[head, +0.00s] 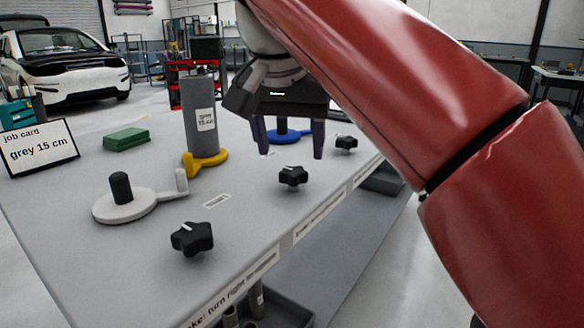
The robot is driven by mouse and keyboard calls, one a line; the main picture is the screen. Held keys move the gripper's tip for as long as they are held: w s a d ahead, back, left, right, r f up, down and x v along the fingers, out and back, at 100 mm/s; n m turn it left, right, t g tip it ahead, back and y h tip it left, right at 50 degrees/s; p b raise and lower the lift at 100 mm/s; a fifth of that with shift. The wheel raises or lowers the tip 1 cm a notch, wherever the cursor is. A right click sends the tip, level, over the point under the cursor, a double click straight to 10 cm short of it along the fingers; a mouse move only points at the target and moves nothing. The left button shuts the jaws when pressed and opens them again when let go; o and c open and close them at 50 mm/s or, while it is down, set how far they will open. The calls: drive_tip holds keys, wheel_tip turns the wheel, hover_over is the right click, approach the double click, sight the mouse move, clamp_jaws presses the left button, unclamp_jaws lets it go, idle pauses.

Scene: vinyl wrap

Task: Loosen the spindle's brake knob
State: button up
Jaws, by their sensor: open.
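Three black star-shaped knobs stand along the right side of the grey bench: a near one (192,238), a middle one (293,177) and a far one (346,143). A grey roll (201,128) labelled "grey 15 cm" stands upright on a yellow base with a crank (205,159). A bare white spindle with a crank (124,206) is nearer, and a blue base (285,135) is partly hidden behind my gripper. My gripper (290,152) is open, pointing down, empty, seen just above the middle knob and apart from it.
A job card (38,147) reading "grey 15 cm" stands at the left edge of the bench. A green block (126,139) lies behind the white spindle. Labels run along the bench's right edge, one partly reading "turn right". My red arm covers the right side.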

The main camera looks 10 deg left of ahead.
sight(293, 171)
drive_tip(key=shift+b+x, duration=0.75)
drive_tip(key=shift+x, duration=1.6)
drive_tip(key=shift+c, duration=0.3)
drive_tip(key=c, duration=0.9)
